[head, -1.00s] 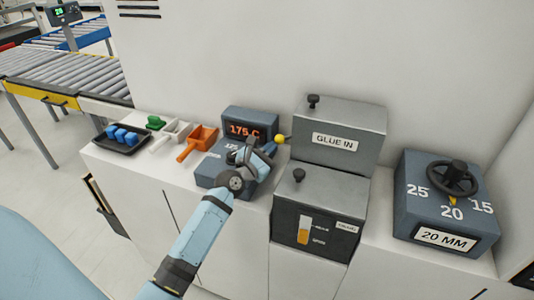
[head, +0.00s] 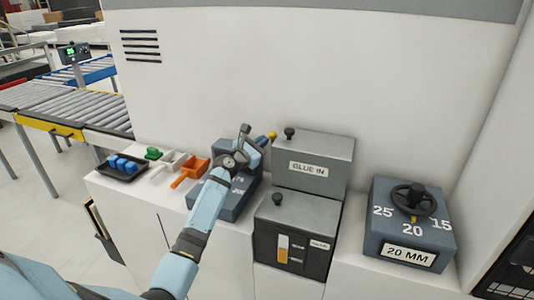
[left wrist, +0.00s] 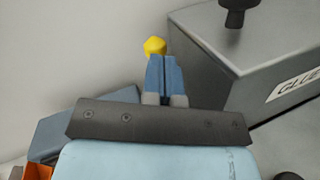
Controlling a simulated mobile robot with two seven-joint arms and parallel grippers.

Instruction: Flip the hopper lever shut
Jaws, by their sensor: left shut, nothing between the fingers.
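A lever with a yellow knob (head: 272,135) shows just left of the grey GLUE IN box (head: 313,165). Its shaft is mostly hidden. In the left wrist view the yellow knob (left wrist: 154,46) stands just beyond my fingertips; I cannot tell whether they touch it. My left gripper (head: 263,140) is shut and empty, raised above the blue-grey control box (head: 232,206). The fingers also show shut in the left wrist view (left wrist: 163,62). My right gripper is out of view.
The GLUE IN box, with a black knob (head: 290,133) on top, stands close to the right of my gripper. A lower box (head: 297,213) is in front of it. A dial box (head: 410,220) is further right. A black tray (head: 138,175) and orange scoop (head: 190,173) lie left.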

